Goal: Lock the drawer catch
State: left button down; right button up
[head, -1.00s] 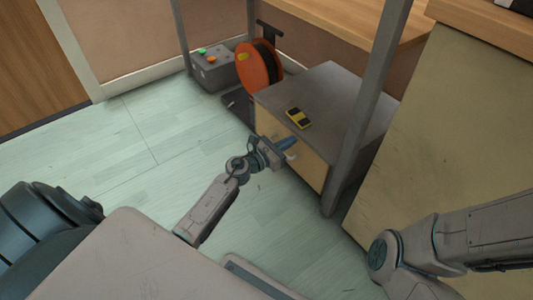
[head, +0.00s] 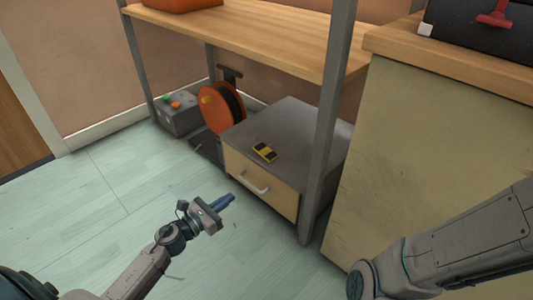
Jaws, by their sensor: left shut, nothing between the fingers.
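A low grey-topped drawer unit (head: 300,130) stands on the floor under the workbench. Its light wooden drawer front (head: 276,194) has a pale handle (head: 254,184) and looks closed. A small yellow and black piece (head: 264,152) is on the top near the front edge; I cannot tell whether it is the catch. My left gripper (head: 230,198) is shut and empty, a little left of the handle in the picture and apart from the drawer front. My right arm comes in at the lower right, but its gripper is out of view.
A grey metal post (head: 322,150) stands close to the drawer unit's right side. An orange reel (head: 220,108) and a grey box with coloured buttons (head: 177,113) are to its left. A beige cabinet (head: 420,150) fills the right. The floor (head: 110,190) at left is clear.

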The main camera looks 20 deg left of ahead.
aim_at(261, 148)
jog(key=k+j, duration=0.3)
jog(key=k, duration=0.15)
jog(key=k+j, duration=0.3)
jog(key=k, duration=0.15)
